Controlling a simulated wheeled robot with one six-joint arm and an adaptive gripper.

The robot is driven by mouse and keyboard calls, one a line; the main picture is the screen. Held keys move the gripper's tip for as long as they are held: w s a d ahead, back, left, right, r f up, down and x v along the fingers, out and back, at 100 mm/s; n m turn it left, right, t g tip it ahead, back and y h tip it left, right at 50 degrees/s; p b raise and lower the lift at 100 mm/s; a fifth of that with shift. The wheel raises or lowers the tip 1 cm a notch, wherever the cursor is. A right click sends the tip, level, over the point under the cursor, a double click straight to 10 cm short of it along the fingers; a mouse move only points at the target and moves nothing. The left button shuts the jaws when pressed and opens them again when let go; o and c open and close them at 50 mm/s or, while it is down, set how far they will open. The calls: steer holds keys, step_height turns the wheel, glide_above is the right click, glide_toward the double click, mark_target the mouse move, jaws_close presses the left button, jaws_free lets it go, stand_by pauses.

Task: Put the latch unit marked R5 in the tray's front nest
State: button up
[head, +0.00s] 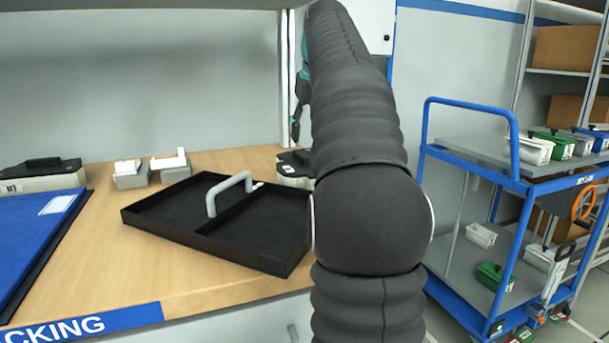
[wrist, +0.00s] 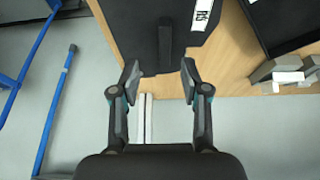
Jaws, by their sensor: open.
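The latch unit marked R5 (wrist: 125,25) fills the upper middle of the wrist view, with a dark top, a raised dark bar and a white R5 label. A pale unit with a dark top (head: 291,174) shows in the head view behind the tray, partly hidden by my arm. My gripper (wrist: 159,78) is open and empty, its fingertips just short of the R5 unit's near edge in the wrist view. The black tray (head: 205,248) with a grey handle lies on the bench. A divider splits it, and no unit shows inside.
Grey blocks with white pieces (head: 131,181) stand behind the tray. Another unit (head: 40,180) and a blue board (head: 35,235) are at the left. A blue trolley (head: 470,170) with several units stands at the right. Bare bench lies in front of the tray.

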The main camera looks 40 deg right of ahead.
mark_target(302, 154)
steer(key=shift+a+b+x, duration=0.15)
steer(key=shift+b+x, duration=0.25)
steer(key=shift+x, duration=0.95)
steer(key=shift+a+b+x, duration=0.1)
steer(key=shift+b+x, duration=0.25)
steer(key=shift+x, duration=1)
steer(key=shift+a, duration=0.1)
jaws_close()
